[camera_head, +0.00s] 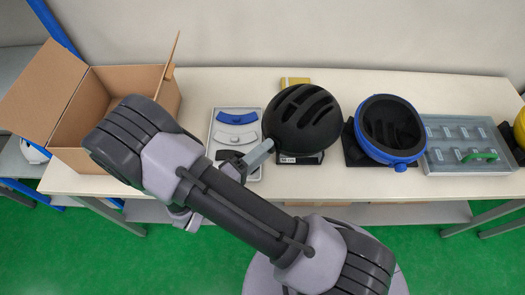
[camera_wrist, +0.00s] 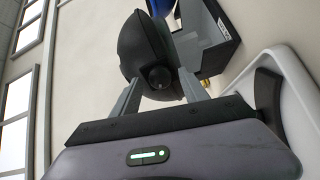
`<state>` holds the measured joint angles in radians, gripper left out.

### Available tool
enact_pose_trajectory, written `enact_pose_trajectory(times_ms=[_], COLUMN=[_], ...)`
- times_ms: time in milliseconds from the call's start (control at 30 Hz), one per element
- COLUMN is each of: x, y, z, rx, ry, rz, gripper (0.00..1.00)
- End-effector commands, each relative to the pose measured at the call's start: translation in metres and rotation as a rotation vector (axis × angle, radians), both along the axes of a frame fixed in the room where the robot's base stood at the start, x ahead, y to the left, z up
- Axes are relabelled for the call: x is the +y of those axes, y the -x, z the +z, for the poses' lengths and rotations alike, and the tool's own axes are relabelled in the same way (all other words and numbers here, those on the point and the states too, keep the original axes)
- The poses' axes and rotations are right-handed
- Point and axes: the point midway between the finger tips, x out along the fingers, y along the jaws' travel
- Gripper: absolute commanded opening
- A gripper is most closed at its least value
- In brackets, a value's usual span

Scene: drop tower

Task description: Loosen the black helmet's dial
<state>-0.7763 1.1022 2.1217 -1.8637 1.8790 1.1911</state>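The black helmet (camera_head: 303,115) sits shell up, with vents, on a dark stand (camera_head: 300,159) in the middle of the table. In the wrist view the helmet (camera_wrist: 140,42) fills the upper middle, and its round black dial (camera_wrist: 159,77) faces my camera. My gripper (camera_wrist: 160,80) has its two grey fingers apart, one on each side of the dial, with a small gap seeming to show on both sides. In the head view my gripper (camera_head: 260,153) reaches the helmet's lower left side, and the dial is hidden there.
A grey tray (camera_head: 216,150) with blue and white pads lies just left of the helmet, close under my gripper. An open cardboard box (camera_head: 80,152) stands farther left. A blue helmet (camera_head: 361,143), upturned, and a grey case (camera_head: 437,160) stand right. A yellow box (camera_head: 294,81) is behind.

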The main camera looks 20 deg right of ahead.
Motion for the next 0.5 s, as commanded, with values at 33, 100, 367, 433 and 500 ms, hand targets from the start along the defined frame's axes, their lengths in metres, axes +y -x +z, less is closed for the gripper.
enact_pose_trajectory(times_ms=[33,100,367,433,500], x=[0.000,0.000,0.002,0.010,0.024], y=[0.000,0.000,0.001,0.004,0.011], z=[0.000,0.000,0.000,0.001,0.001], rx=[0.000,0.000,0.000,-0.001,-0.002], ry=[0.000,0.000,0.000,-0.001,-0.001], rz=[0.000,0.000,0.002,0.004,0.006], gripper=[0.52,0.52,0.52,0.52,0.52])
